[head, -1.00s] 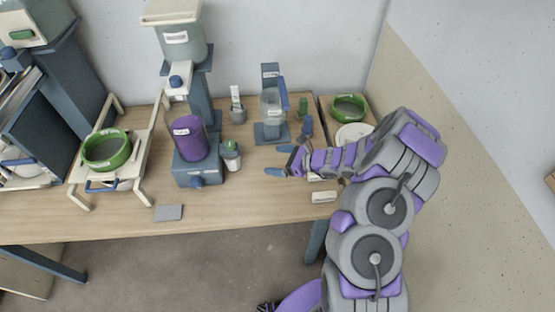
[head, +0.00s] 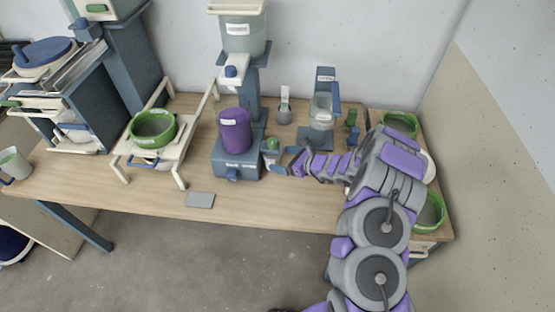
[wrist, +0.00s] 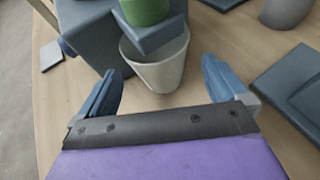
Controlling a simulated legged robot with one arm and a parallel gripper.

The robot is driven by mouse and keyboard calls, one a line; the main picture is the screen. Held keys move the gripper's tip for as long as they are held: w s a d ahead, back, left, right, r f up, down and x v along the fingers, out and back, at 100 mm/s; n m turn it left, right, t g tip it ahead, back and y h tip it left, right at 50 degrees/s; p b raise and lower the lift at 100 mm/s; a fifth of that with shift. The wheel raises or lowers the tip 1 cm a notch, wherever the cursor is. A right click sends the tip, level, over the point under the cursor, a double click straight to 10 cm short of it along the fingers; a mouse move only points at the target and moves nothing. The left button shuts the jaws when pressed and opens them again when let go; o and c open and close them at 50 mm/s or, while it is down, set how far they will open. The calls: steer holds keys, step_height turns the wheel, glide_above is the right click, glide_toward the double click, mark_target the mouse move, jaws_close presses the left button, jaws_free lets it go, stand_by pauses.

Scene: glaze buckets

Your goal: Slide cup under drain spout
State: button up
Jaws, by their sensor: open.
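A pale grey cup (wrist: 160,76) stands on the table in the wrist view. A blue block with a green top (wrist: 148,22), apparently the drain spout, overhangs the cup's mouth and hides part of its rim. In the head view the green top (head: 271,144) sits at the right side of the blue stand (head: 238,162) that bears a purple container (head: 234,130). My gripper (head: 289,162) is open just right of it. In the wrist view its blue fingers (wrist: 163,68) lie on either side of the cup, with visible gaps.
A blue stand with a clear container (head: 321,110) is behind my gripper. A white rack with a green bowl (head: 153,128) is at left. A flat grey plate (head: 200,200) lies near the front edge, with clear table around it.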

mark_target(280, 158)
steer(key=shift+x, duration=1.75)
steer(key=c, duration=0.9)
steer(key=o, duration=0.9)
steer(key=p+v, duration=0.3)
steer(key=v, duration=1.4)
steer(key=shift+d, duration=0.15)
steer(key=shift+s+r, duration=0.1)
